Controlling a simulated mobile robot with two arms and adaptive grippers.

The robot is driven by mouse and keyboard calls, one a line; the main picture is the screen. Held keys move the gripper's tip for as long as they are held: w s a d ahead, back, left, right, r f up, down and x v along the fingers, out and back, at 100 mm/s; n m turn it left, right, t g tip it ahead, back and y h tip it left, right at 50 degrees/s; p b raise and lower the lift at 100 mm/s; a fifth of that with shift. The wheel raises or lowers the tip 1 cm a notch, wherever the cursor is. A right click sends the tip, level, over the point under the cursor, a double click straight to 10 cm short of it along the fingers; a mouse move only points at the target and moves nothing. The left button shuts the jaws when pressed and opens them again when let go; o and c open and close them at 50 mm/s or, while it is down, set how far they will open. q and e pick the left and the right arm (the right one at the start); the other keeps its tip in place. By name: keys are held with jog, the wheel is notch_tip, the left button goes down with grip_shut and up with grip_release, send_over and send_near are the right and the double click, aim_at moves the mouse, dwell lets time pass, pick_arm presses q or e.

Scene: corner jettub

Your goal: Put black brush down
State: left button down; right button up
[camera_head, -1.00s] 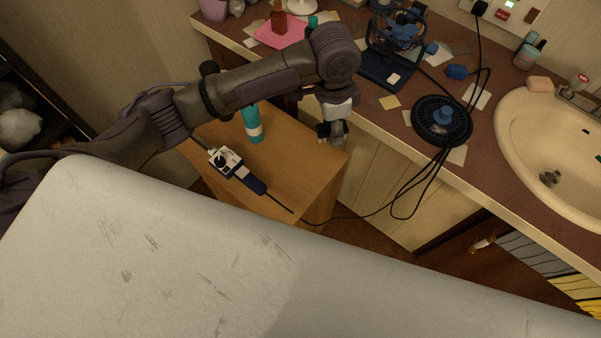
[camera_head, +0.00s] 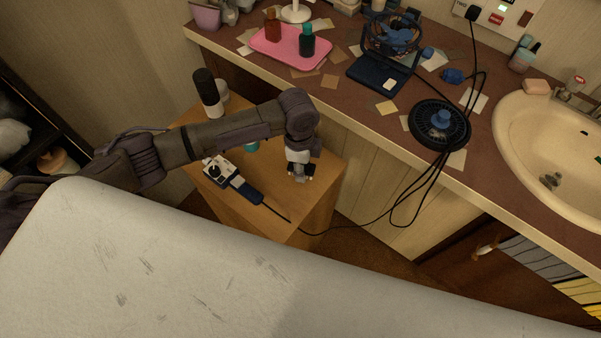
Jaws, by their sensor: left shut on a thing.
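My left gripper (camera_head: 299,178) points down, low over the right part of a small wooden side table (camera_head: 322,178). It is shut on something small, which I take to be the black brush. The brush itself cannot be made out: the gripper hides it, and whether it touches the tabletop cannot be told. My right gripper is not in view.
A white-and-navy device (camera_head: 232,180) with a black cord lies on the table. A black-and-white cylinder (camera_head: 208,94) stands at its back left. My arm mostly hides a teal bottle (camera_head: 252,147). The counter (camera_head: 338,100) holds a pink tray (camera_head: 291,47) and black fan (camera_head: 439,125).

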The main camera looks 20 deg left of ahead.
pick_arm(q)
jog(key=shift+s+a+f, duration=0.1)
jog(key=shift+a+f, duration=0.1)
jog(key=shift+f, duration=1.95)
jog(key=shift+f, duration=0.15)
jog(key=c, duration=0.8)
grip_release()
jog(key=shift+o, duration=0.4)
